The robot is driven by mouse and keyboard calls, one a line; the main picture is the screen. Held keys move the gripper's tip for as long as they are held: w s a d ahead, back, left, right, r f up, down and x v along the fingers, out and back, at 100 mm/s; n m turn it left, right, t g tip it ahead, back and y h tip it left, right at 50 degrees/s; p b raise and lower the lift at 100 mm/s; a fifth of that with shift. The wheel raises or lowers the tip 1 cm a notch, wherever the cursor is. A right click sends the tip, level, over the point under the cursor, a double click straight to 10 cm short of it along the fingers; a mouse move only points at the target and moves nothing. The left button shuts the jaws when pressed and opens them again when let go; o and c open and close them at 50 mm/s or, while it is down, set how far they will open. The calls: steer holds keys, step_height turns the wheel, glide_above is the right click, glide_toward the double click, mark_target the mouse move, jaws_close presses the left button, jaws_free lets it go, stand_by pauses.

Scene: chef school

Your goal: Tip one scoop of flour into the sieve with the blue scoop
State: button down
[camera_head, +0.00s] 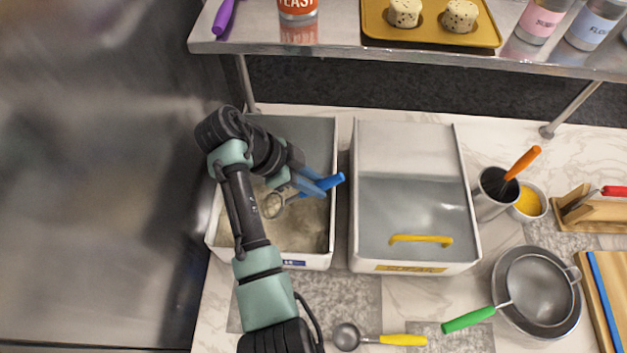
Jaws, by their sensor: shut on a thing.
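The blue scoop (327,184) is in my gripper (303,181), which is shut on its blue handle. The scoop's metal bowl hangs over the left white bin (318,261), which holds pale flour (300,233). I cannot tell whether the bowl touches the flour or holds any. My arm hides the left part of this bin. The round mesh sieve (540,288) with a green handle rests on a dark bowl at the lower right, well away from my gripper.
A second bin (415,145) with a yellow-handled lid stands between the flour bin and the sieve. A yellow-handled scoop (400,340) lies in front. A metal cup (492,203) with an orange-handled tool stands at right. A metal shelf (345,47) runs along the back.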

steer(key=shift+r+p, duration=1.2)
steer(key=shift+r, duration=0.55)
step_height(320, 180, up, 6)
steer(key=y+p, duration=0.2)
steer(key=p, duration=0.1)
steer(key=y+p, duration=0.1)
steer(key=p, duration=0.3)
steer(key=shift+f+g+y, duration=0.2)
steer(key=shift+g+y, duration=0.2)
steer(key=s+d+f+m+g+b, duration=0.1)
steer(key=s+d+m+b, duration=0.3)
steer(key=d, duration=1)
steer(key=d+f+m+g+b, duration=0.15)
steer(key=d+m, duration=0.35)
steer(key=d, duration=1)
steer(key=s+d+f+m+g+h+b, duration=0.2)
steer(key=s+d+m, duration=0.7)
steer(key=s+d, duration=1.3)
steer(key=shift+s+f+h+b, duration=0.3)
steer(key=shift+f+h+b, duration=0.2)
steer(key=shift+f+b, duration=0.35)
